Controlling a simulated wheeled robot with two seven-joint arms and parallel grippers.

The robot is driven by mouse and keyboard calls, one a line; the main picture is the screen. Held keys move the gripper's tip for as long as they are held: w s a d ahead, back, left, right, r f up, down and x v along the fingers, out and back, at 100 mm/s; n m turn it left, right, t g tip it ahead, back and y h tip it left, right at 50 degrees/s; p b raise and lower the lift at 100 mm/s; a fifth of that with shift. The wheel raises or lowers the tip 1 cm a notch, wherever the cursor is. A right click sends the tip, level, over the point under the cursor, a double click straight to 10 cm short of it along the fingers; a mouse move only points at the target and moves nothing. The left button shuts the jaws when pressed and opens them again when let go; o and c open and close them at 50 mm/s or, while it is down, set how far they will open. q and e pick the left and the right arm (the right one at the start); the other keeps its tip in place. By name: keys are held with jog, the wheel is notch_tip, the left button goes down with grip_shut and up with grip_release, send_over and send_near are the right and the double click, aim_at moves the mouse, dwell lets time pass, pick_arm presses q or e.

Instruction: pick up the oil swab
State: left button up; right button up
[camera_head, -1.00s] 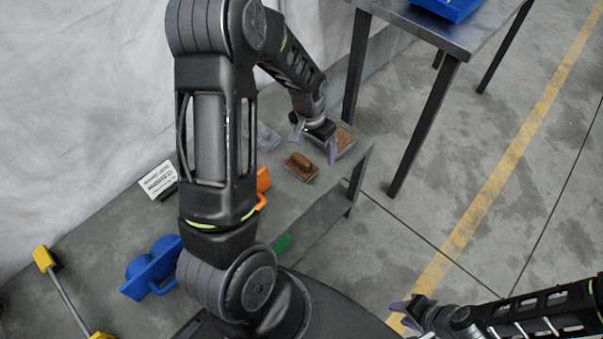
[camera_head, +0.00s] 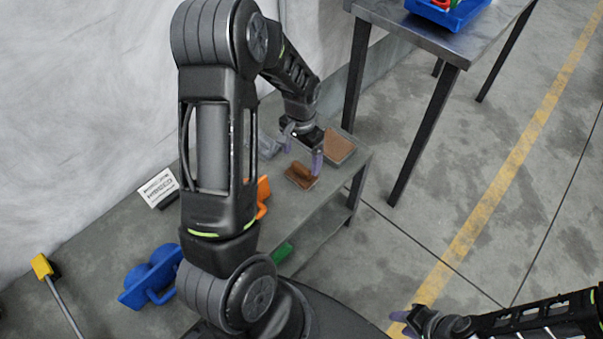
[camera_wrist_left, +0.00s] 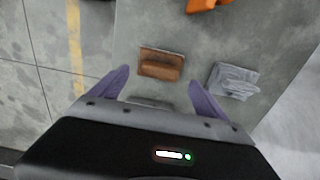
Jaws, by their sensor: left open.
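The oil swab, as I take it, is a small brown block with a raised rounded handle (camera_head: 301,176) on the grey bench. In the left wrist view it (camera_wrist_left: 161,63) lies just beyond and between the fingertips. My left gripper (camera_head: 302,149) is open and empty, with its lavender fingers pointing down over the bench close to the block. It also shows in the left wrist view (camera_wrist_left: 158,82). I see no contact with the block. My right gripper (camera_head: 400,319) is at the lower right, over the floor; its jaw opening is unclear.
A brown pad in a shallow tray (camera_head: 339,147) sits at the bench's far end. A grey folded cloth (camera_wrist_left: 234,81) lies beside the block. An orange object (camera_head: 263,196), a blue twin-barrel object (camera_head: 152,275) and a white label card (camera_head: 158,188) are nearer. A metal table (camera_head: 430,40) stands beyond.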

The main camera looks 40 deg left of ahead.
aim_at(302, 167)
pick_arm(q)
notch_tip(302, 167, down, 5)
jog(key=shift+f, duration=0.1)
dwell(0.4)
dwell(0.4)
jog(key=c, duration=1.5)
jog(key=shift+o, duration=0.2)
notch_tip(302, 167, up, 10)
jog(key=shift+r+p, duration=0.1)
jog(key=shift+p, duration=0.2)
